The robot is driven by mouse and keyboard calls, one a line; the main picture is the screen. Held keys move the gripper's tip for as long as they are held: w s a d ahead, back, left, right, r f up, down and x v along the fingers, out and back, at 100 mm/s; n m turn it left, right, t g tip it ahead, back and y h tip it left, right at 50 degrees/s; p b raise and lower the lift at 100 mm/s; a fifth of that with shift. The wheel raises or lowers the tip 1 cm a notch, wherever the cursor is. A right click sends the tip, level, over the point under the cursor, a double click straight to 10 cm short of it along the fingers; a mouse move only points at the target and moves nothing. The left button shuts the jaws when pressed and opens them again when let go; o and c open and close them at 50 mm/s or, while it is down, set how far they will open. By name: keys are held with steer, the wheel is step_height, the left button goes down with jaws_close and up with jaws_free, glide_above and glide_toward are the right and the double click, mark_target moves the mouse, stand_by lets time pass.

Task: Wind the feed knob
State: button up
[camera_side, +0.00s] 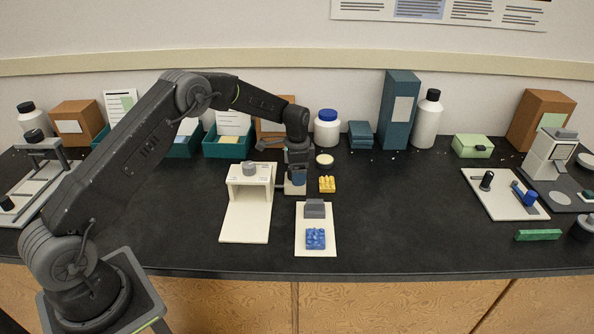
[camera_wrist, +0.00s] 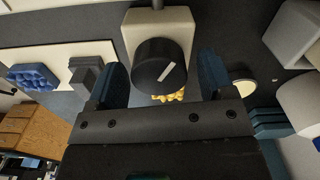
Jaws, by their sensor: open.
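The feed knob (camera_wrist: 162,66) shows in the wrist view as a dark round cylinder with a white pointer line slanting across its top. It sits on a cream block (camera_wrist: 158,25) with a thin shaft at its far end. My gripper (camera_wrist: 163,78) points down over it. Its two blue fingers stand apart on either side of the knob, with small gaps visible. In the side view, my gripper (camera_side: 297,178) is down beside the cream bridge stand (camera_side: 262,182). The arm and fingers hide the knob there.
A yellow studded block (camera_side: 327,184) lies just right of my gripper. A white plate (camera_side: 302,236) in front bears a grey block and a blue studded block (camera_side: 316,238). A round cream disc (camera_side: 325,159) lies behind.

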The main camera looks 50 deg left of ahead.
steer(key=c, duration=0.9)
steer(key=n, duration=0.5)
steer(key=shift+a+n, duration=0.15)
steer(key=shift+n, duration=0.15)
steer(key=n, duration=0.5)
steer(key=shift+a, duration=0.1)
steer(key=n, duration=0.6)
steer(key=shift+a, duration=0.1)
steer(key=n, duration=0.4)
steer(key=shift+s+n, duration=0.1)
steer(key=shift+n, duration=0.6)
